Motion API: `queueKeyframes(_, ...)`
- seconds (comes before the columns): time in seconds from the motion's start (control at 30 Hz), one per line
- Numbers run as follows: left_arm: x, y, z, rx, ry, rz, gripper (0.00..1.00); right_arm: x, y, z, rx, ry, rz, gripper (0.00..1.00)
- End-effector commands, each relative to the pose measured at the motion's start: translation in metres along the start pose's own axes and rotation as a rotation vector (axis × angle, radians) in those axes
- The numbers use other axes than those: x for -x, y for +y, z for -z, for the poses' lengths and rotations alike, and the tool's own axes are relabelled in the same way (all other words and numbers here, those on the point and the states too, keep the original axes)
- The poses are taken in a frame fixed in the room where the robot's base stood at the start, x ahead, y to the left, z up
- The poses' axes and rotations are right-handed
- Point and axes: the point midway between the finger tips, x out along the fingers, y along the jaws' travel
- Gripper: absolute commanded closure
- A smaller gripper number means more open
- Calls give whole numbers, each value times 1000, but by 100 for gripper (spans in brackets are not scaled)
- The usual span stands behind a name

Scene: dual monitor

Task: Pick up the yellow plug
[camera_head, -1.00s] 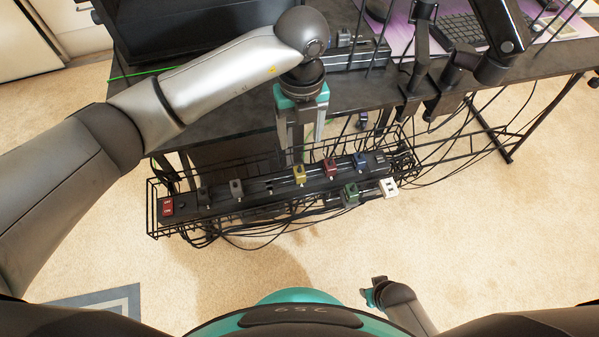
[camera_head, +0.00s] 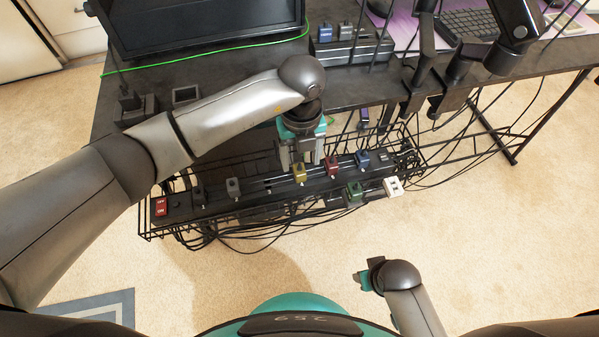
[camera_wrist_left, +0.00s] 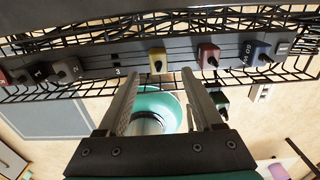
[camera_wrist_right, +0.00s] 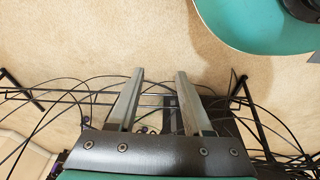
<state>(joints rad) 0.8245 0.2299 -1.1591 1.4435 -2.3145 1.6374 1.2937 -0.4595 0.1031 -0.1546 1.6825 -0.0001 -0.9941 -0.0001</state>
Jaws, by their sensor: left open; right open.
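The yellow plug (camera_head: 299,172) sits upright in the black power strip (camera_head: 256,190), which lies in a wire basket under the desk edge. In the left wrist view the yellow plug (camera_wrist_left: 157,61) lies just beyond and between the fingertips. My left gripper (camera_head: 303,160) is open and empty, right behind and above the plug in the head view. The left wrist view shows its two fingers (camera_wrist_left: 158,72) spread apart with nothing between them. My right gripper (camera_head: 362,281) is low, away from the desk. In the right wrist view its fingers (camera_wrist_right: 159,74) are open and empty.
A red plug (camera_head: 330,168) and a blue plug (camera_head: 362,159) stand right of the yellow one, a grey plug (camera_head: 233,187) left. The wire basket (camera_head: 143,222) and loose cables surround the strip.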

Motion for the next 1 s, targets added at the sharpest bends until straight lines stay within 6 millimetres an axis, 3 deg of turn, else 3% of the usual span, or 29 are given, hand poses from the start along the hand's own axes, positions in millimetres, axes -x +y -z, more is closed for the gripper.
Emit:
queueKeyframes(0.27, -17, 1, -2, 0, 2, -1, 32, 11, 0, 14, -2, 27, -1, 50)
queueKeyframes(0.6, -46, 2, -5, -1, 1, 0, 32, 40, 2, 37, -5, 78, -4, 50)
queueKeyframes(1.0, -52, 2, -5, 0, 1, 0, 32, 49, 2, 41, -5, 88, -4, 50)
